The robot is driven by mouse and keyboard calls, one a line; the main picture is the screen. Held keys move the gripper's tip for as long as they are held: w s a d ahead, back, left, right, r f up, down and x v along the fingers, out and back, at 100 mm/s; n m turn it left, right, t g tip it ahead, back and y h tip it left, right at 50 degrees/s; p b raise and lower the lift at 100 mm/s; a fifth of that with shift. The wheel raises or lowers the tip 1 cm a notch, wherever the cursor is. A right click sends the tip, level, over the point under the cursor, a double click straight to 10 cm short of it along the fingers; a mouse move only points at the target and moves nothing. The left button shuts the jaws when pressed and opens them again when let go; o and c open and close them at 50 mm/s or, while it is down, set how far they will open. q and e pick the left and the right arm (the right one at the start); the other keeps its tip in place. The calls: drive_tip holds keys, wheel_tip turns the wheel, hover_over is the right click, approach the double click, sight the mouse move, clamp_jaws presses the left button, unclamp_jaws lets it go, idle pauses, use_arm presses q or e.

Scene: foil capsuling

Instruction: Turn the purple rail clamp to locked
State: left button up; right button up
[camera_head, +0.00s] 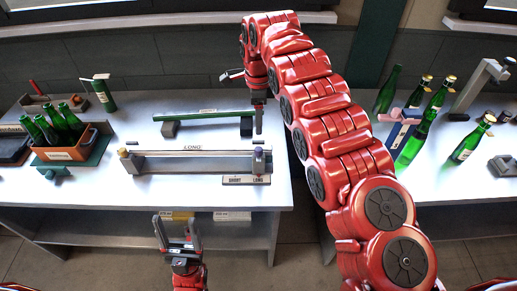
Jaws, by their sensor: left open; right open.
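The purple rail clamp (258,149) is a small purple-topped knob on a grey post. It stands at the right end of a long grey rail (200,163) on the left table. My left gripper (178,232) is open and empty in front of the table's front edge, well away from the clamp.
A yellow-knobbed clamp (123,153) is at the rail's left end. A green bar (205,116) on grey blocks lies behind the rail. An orange crate (67,154) of green bottles stands at left. Several bottles (466,143) stand on the right table.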

hover_over(259, 149)
wheel_tip(259, 149, down, 6)
drive_tip(key=shift+s+a+f+p, duration=0.1)
drive_tip(key=shift+s+p, duration=0.05)
drive_tip(key=shift+p, duration=0.15)
drive_tip(key=f, duration=0.1)
drive_tip(key=f+p, duration=0.2)
drive_tip(key=f, duration=0.1)
drive_tip(key=shift+w+f, duration=0.1)
drive_tip(key=shift+w, duration=0.2)
drive_tip(key=shift+s+f, duration=0.1)
drive_tip(key=shift+f, duration=0.45)
drive_tip(key=shift+f, duration=0.1)
drive_tip(key=shift+c, duration=0.2)
clamp_jaws()
